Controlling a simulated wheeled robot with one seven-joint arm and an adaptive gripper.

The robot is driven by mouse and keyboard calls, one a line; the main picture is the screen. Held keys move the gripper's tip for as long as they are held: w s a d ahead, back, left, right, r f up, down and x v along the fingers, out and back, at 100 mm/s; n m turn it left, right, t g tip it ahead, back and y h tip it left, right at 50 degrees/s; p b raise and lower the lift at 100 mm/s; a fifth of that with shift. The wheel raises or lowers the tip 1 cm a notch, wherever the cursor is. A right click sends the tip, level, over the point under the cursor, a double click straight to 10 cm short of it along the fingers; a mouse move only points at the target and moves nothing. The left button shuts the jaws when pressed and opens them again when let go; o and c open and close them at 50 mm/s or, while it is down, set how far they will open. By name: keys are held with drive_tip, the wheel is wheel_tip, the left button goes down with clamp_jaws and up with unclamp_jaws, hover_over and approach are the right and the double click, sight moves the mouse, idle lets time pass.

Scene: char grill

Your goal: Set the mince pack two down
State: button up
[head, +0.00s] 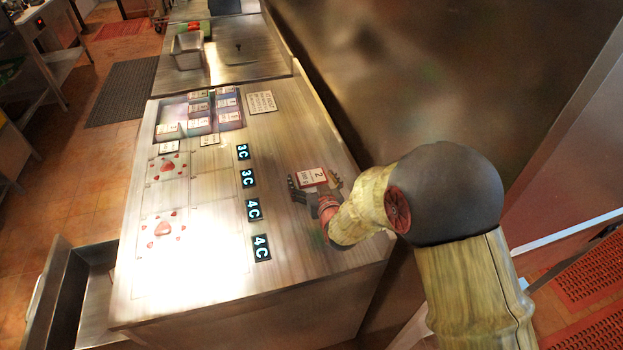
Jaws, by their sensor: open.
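The mince pack two (312,176) is a small pack with a white top marked with a 2 and a red side. It sits at the right part of the steel counter, right of the column of dark number labels. My gripper (314,184) is open around it, with one dark finger at its left and one at its right. Whether the fingers touch the pack, and whether its underside rests on the counter, I cannot tell.
Several similar packs (198,127) stand in a recess at the counter's far left. Red and pink pieces (163,229) lie at the left. A steel pan (188,51) stands farther back.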

drive_tip(key=shift+r, duration=0.25)
drive_tip(key=p+v, duration=0.2)
drive_tip(key=v, duration=1)
